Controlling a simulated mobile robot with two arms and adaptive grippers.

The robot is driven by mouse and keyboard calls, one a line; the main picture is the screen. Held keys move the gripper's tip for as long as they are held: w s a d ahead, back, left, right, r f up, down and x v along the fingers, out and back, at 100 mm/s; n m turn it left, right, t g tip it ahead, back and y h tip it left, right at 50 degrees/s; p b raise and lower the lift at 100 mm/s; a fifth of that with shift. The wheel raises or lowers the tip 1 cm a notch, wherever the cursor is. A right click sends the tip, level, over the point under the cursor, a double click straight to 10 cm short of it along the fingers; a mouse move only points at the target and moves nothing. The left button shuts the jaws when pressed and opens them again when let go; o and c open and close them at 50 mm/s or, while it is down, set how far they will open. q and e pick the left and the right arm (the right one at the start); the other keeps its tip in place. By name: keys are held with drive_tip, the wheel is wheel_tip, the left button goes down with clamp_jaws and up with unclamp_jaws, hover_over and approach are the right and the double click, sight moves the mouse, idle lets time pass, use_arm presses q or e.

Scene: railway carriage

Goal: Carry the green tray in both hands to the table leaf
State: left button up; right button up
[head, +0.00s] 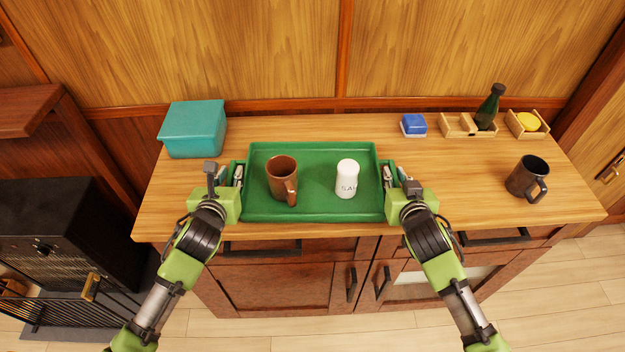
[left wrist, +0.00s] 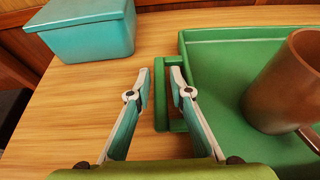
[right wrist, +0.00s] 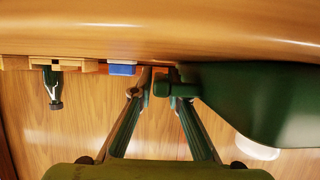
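The green tray (head: 310,211) rests on the wooden counter, as far as I can see. A brown mug (head: 281,178) and a white salt shaker (head: 347,178) stand upright in it. My left gripper (head: 238,176) is at the tray's left handle; in the left wrist view its fingers (left wrist: 161,88) close in on both sides of the handle bar. My right gripper (head: 387,177) is at the right handle; in the right wrist view, which looks upside down, its fingers (right wrist: 160,84) sit on both sides of that handle. The table leaf cannot be made out.
A teal box (head: 193,130) stands left of the tray. A blue box (head: 414,125), a wooden holder with a dark bottle (head: 489,108) and a wooden box with a yellow item (head: 528,122) line the back. A dark mug (head: 527,178) stands right. A black stove (head: 62,235) is at left.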

use_arm(q)
drive_tip(key=shift+c, duration=0.3)
use_arm(e)
drive_tip(key=shift+c, duration=0.3)
use_arm(q)
clamp_jaws()
use_arm(e)
clamp_jaws()
